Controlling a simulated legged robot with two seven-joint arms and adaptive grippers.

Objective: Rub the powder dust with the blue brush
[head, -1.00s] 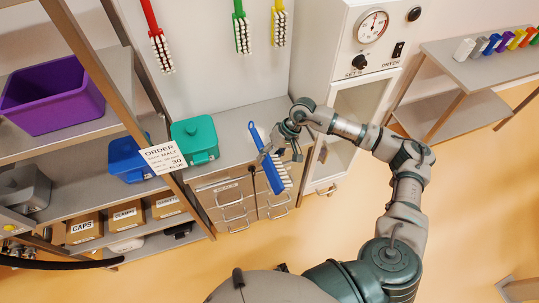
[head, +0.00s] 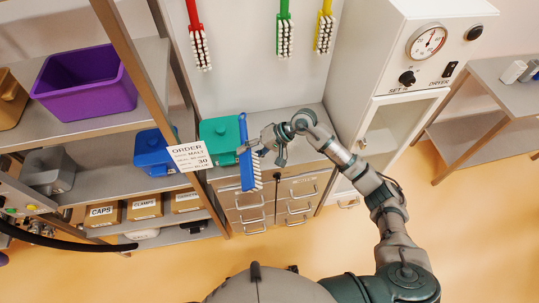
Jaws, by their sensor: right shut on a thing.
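The blue brush (head: 246,166) with white bristles hangs upright in my right gripper (head: 268,146), which is shut on it. The brush is in front of the right edge of the green lidded bin (head: 220,132) on the grey counter (head: 297,131). I cannot tell whether it touches the bin. My left gripper is not in view. I cannot make out any powder dust, and no powder hopper shows clearly.
Red (head: 199,40), green (head: 285,35) and yellow (head: 323,32) brushes hang on the wall. The white dryer (head: 399,60) stands right of the counter. A shelf holds a purple bin (head: 84,82) and a blue bin (head: 154,152). An order card (head: 189,156) hangs at the shelf post.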

